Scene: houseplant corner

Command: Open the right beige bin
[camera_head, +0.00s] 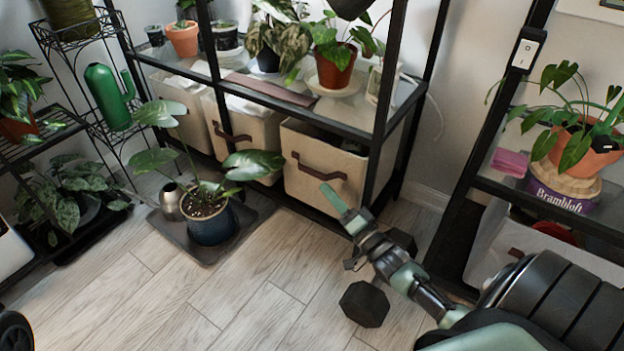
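The right beige bin (313,187) sits on the bottom level of the black shelf rack, its front facing me. It has a brown strap handle (318,171) across its front. It appears pushed in under the glass shelf. My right gripper (337,203) reaches in from the right, its green finger in front of the bin's lower right part. The tip shows just below the handle's right end; I cannot tell whether it touches the bin. Only one finger shows clearly, so the opening between fingers cannot be judged. My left gripper is not in view.
Another beige bin (253,130) stands left of it. A dark blue potted plant (211,228) stands on a dark mat (252,212) in front. A black hexagonal weight (364,304) is near my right forearm. A second rack (455,225) stands right. The wooden floor (250,300) is mostly clear.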

